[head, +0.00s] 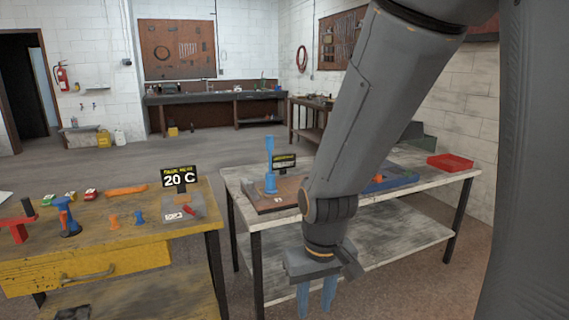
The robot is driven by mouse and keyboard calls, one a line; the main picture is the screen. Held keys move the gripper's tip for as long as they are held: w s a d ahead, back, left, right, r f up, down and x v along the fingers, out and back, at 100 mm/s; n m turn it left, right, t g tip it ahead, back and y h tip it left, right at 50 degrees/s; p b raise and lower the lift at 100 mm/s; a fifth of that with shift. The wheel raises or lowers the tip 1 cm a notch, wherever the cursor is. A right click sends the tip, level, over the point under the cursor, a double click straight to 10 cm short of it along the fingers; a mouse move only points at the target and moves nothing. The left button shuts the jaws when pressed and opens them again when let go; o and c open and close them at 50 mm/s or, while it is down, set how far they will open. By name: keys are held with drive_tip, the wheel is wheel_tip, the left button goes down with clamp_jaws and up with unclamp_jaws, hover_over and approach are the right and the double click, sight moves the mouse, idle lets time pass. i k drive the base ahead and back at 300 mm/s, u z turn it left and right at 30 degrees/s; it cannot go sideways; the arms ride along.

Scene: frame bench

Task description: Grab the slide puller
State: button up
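A tall blue tool (270,167) stands upright on a brown board (278,197) on the grey-topped bench at centre; it may be the slide puller, but I cannot read its label for certain. A small dark sign (284,161) stands just behind it. My gripper (316,301) hangs low in front of this bench, below its top and to the right of the blue tool. Its two blue-grey fingers point down, apart, with nothing seen between them. The tips are near the picture's lower edge. My arm hides part of the bench top.
A red tray (450,162) lies at the right bench's far end. Floor shows between the benches.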

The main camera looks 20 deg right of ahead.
sight(269, 138)
drive_tip(key=z, duration=0.65)
drive_tip(key=i, duration=1.55)
drive_tip(key=u, duration=0.8)
drive_tip(key=i, duration=0.75)
drive_tip(key=u, duration=0.6)
